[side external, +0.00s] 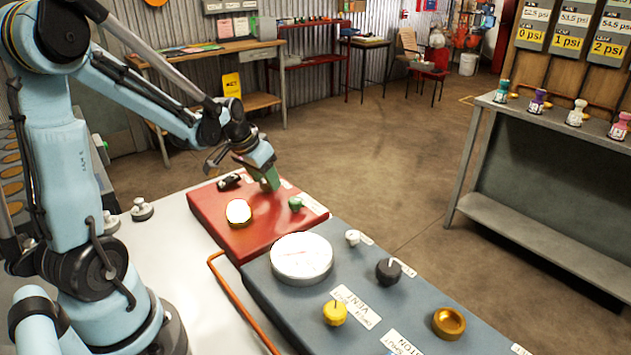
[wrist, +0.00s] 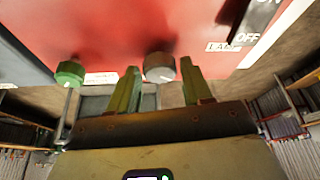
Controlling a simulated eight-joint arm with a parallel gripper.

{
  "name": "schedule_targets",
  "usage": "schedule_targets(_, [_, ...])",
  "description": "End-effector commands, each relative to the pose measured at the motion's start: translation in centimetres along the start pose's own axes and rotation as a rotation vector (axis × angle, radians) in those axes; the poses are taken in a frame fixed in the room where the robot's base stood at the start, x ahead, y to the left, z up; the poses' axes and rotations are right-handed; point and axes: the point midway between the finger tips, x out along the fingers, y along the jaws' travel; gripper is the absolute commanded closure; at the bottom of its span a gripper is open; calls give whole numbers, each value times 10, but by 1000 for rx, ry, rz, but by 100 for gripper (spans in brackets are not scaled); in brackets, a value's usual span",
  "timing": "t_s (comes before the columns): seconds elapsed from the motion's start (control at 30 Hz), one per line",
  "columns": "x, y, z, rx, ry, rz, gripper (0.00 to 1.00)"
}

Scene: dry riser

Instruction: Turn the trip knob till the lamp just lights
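The red panel (side external: 240,241) carries a round lamp (side external: 238,212) in a brass ring; its face glows bright white and looks lit. A grey knob with a pale pointer line (wrist: 160,67) shows in the wrist view, between the two fingertips of my gripper (wrist: 160,75). I take it for the trip knob, but its label is unreadable. The fingers stand apart, with a narrow gap on each side of the knob. In the side view, my gripper (side external: 269,183) points down at the panel's far part and hides that knob.
A green knob (side external: 296,204) sits close by; it also shows in the wrist view (wrist: 70,72). A black switch (side external: 229,182) is near the lamp. The blue-grey panel (side external: 290,308) bears a white gauge (side external: 301,258), white, black and yellow knobs, and a brass ring (side external: 449,322).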

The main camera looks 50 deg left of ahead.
Motion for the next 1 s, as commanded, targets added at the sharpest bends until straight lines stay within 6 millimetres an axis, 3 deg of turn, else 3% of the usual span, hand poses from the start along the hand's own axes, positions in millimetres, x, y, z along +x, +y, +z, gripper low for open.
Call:
schedule_targets(0.03, [0,0,0,0,0,0,59])
schedule_targets(0.23, [0,0,0,0,0,0,90])
schedule_targets(0.7, [0,1,0,-156,0,-65,91])
schedule_targets(1.0, [0,1,0,-163,0,-67,91])
